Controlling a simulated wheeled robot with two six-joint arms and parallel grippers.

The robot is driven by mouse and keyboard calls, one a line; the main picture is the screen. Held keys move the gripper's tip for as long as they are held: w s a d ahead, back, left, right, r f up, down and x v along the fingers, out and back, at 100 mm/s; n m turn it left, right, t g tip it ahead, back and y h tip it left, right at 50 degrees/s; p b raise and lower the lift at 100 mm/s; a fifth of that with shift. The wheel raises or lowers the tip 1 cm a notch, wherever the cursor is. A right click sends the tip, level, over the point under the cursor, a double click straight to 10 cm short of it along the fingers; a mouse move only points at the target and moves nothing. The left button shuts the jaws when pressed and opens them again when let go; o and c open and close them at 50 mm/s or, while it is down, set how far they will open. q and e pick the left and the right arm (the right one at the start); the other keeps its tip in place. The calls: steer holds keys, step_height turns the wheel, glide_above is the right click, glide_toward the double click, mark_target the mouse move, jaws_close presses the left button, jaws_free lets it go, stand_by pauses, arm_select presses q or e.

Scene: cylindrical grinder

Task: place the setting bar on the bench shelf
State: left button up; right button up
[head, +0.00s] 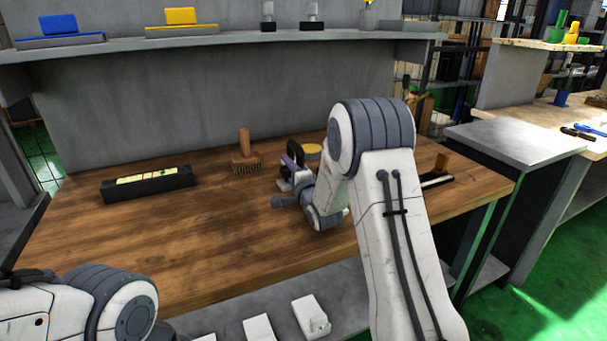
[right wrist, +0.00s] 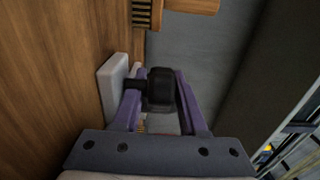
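A long black bar with pale yellow panels on top (head: 148,183) lies on the left of the wooden bench top; I cannot tell whether it is the setting bar. The grey shelf (head: 240,41) runs above the bench. My right gripper (head: 292,160) is low over the middle of the bench. In the right wrist view its purple fingers (right wrist: 158,88) are on either side of a black rounded piece (right wrist: 161,90) with a short stem toward a pale block (right wrist: 114,88). I cannot tell whether they grip it. My left gripper is out of view; only its arm shows.
A wooden-handled brush (head: 245,158) stands behind my right gripper, with a round yellow-topped item (head: 312,151) beside it. Blue (head: 59,28) and yellow (head: 182,20) pieces sit on the shelf. The bench top (head: 160,240) is clear at front left. A grey-topped cabinet (head: 515,142) stands at right.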

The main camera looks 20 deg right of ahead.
jaws_close()
stand_by(1.1)
steer(key=shift+r, duration=0.1)
